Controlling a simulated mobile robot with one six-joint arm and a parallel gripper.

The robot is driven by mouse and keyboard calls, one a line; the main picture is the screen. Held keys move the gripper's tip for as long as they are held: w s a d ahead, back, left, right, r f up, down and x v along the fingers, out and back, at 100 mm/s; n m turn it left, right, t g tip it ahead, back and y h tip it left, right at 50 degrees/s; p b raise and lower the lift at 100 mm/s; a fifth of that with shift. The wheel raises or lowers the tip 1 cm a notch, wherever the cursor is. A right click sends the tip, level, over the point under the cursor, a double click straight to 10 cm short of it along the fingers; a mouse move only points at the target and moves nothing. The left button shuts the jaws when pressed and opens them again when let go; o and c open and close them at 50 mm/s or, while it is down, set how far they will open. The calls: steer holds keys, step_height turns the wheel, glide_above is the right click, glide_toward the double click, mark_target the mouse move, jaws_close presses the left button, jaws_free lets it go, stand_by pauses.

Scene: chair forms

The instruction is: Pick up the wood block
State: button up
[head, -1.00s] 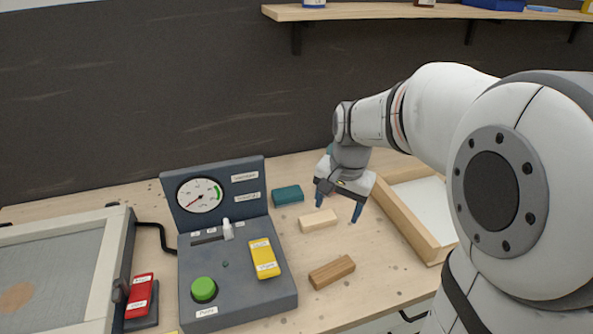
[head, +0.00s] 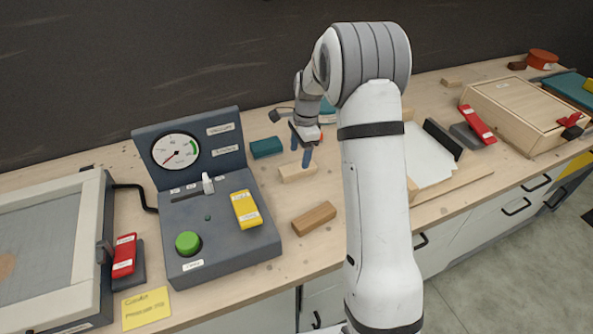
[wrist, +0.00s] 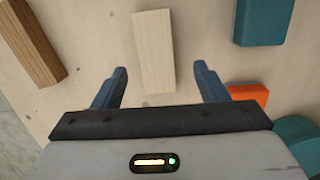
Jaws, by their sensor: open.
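A pale wood block (head: 298,173) lies on the table right of the control panel. A browner wood block (head: 314,218) lies nearer the front edge. My gripper (head: 300,159) is open and empty, pointing down just above the pale block. In the wrist view, the pale block (wrist: 153,50) lies between and ahead of the open fingers (wrist: 160,70), nearer the left finger, not gripped. The brown block (wrist: 30,42) is at the upper left there. The height gap to the pale block is hard to judge.
A teal block (head: 266,148) lies behind the pale block; it also shows in the wrist view (wrist: 263,20). An orange-red item (wrist: 247,93) lies by the right finger. The control panel (head: 215,235) stands left. A wooden tray (head: 455,188) is right, partly behind my arm.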

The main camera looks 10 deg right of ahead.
mark_target(298, 167)
steer(key=f, duration=0.5)
steer(key=shift+s+a+f+p, duration=0.2)
steer(key=shift+s+a+p, duration=0.1)
steer(key=shift+p, duration=0.05)
steer(key=c, duration=1.1)
